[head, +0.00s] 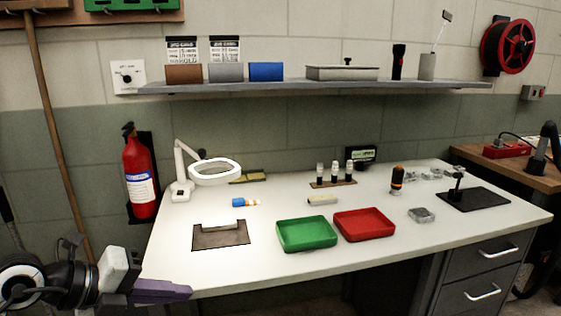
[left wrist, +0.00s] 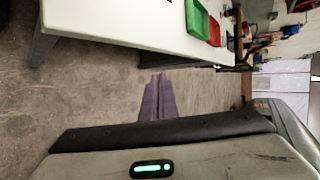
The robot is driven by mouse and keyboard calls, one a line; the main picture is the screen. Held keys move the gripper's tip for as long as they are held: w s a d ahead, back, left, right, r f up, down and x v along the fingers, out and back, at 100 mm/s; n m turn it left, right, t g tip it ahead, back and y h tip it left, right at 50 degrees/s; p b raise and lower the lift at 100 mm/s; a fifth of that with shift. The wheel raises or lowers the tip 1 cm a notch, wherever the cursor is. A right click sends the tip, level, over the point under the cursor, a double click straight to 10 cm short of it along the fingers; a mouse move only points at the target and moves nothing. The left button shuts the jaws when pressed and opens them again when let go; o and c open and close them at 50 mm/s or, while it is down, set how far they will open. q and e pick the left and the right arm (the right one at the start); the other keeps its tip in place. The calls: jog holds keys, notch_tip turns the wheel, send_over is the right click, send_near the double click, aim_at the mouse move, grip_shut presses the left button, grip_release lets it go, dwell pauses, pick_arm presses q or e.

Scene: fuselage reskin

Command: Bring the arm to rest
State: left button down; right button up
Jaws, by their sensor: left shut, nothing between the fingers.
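My left gripper (head: 175,290) is at the lower left of the head view, by the near left edge of the white table. Its purple fingers are together with nothing between them. In the left wrist view the closed fingers (left wrist: 156,96) point over the bare floor beside the table. My right gripper is in neither view.
The white table (head: 200,270) bears a green tray (head: 306,247), a red tray (head: 364,238), a brown mat (head: 205,243) and a ring lamp (head: 215,183). A red extinguisher (head: 139,175) hangs on the wall at left. Drawers (head: 490,265) stand under the right end. The table's front strip is clear.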

pick_arm(q)
jog(key=s+d+r+n+t+h+p, duration=0.1)
jog(key=s+d+n+t+h, duration=0.15)
jog(key=d+h, duration=0.2)
jog(key=s+d+r+n+t+h+p, duration=0.1)
jog(key=s+d+n+h, duration=0.15)
jog(key=d, duration=0.35)
jog(key=s+a+f+n+t+y+p, duration=0.1)
jog(key=a+f+n+t+y, duration=0.1)
jog(key=a+f+n+y, duration=0.4)
jog(key=s+a+f+n+t+y, duration=0.25)
jog(key=f+n+y, duration=0.25)
jog(key=f+n, duration=0.55)
jog(key=s+d+f+n+g+y+p, duration=0.1)
jog(key=s+f+n+g, duration=0.5)
jog(key=s+f, duration=0.7)
jog(key=shift+s+d+y, duration=0.25)
jog(key=shift+s+y, duration=0.15)
jog(key=shift+s, duration=0.15)
jog(key=shift+n, duration=0.25)
